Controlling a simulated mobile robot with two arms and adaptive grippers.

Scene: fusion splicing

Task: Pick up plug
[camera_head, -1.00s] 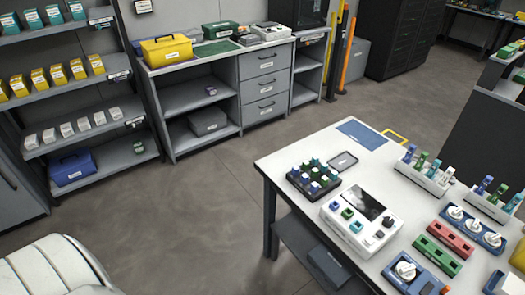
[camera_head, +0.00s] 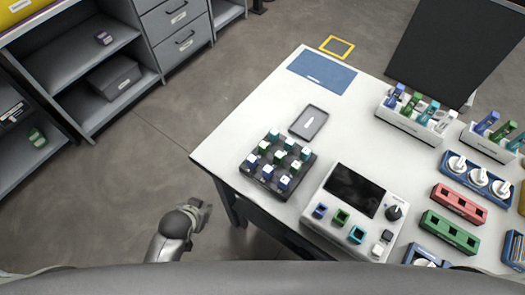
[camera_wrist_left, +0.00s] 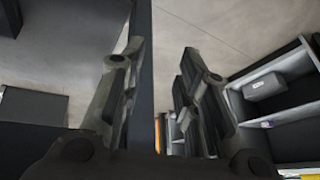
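Several small plugs with pale tops and blue, teal or green bodies, one of them a blue one (camera_head: 283,183), stand in a black tray (camera_head: 309,162) near the table's left edge. My left gripper (camera_head: 203,211) is off the table, left of and below the tray in the head view, and touches nothing there. In the left wrist view my left gripper (camera_wrist_left: 163,52) shows two dark fingers spread apart with nothing between them. My right gripper is not in view.
Right of the tray is a white device (camera_head: 323,228) with a screen, knob and coloured sockets. A grey flat dish (camera_head: 309,122) and blue mat (camera_head: 321,72) lie behind. White racks (camera_head: 402,122) of coloured pieces stand farther right. The table's left edge is near my left gripper.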

